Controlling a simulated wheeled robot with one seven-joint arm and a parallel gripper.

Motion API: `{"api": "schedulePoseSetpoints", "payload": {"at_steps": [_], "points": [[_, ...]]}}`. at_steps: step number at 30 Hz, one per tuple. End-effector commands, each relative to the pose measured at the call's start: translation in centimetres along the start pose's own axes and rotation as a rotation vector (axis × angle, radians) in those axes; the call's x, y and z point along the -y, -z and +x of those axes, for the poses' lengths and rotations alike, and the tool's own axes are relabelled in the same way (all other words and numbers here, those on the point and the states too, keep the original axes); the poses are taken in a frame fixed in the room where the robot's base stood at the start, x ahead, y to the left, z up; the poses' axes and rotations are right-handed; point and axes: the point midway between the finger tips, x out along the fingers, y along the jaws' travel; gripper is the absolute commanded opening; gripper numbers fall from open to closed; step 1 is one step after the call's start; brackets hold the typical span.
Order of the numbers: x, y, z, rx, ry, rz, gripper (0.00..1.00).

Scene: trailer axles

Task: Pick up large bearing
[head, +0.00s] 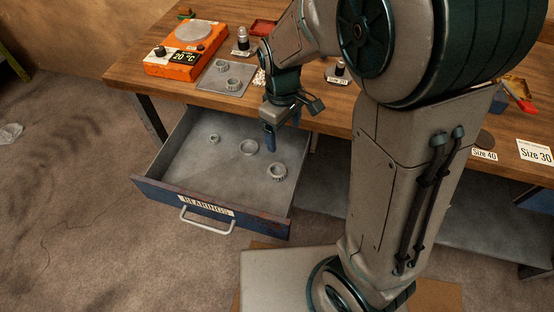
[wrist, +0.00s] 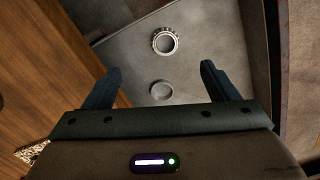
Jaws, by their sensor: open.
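Three ring-shaped metal bearings lie apart on the floor of the open drawer (head: 190,165). The large bearing (head: 277,171) is nearest the drawer's right side; a medium bearing (head: 249,147) is in the middle and a small bearing (head: 213,139) is at the back left. My gripper (head: 281,134) hangs over the drawer's back right part, open and empty. In the wrist view, the large bearing with its ridged rim (wrist: 165,41) shows beyond the fingertips (wrist: 160,67). A plainer ring (wrist: 161,90), likely the medium bearing, shows between the fingers. The small bearing is not seen there.
The wooden table (head: 140,75) edge is close behind my gripper. On it are an orange heater (head: 185,48) reading 20 °C, a grey tray (head: 208,83) with two more bearings, and a dark-topped cylinder (head: 242,40). The drawer's blue front (head: 160,195) and side walls surround the bearings.

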Motion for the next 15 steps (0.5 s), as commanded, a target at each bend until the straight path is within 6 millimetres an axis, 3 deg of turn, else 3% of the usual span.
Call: {"api": "schedulePoseSetpoints", "payload": {"at_steps": [6,11,15], "points": [[0.3,2.5,2.5,0.058,-0.009,-0.148,0.80],[0.4,2.8,4.3,0.070,-0.009,-0.172,0.80],[0.4,2.5,7.1,0.070,-0.009,-0.171,0.80]]}}
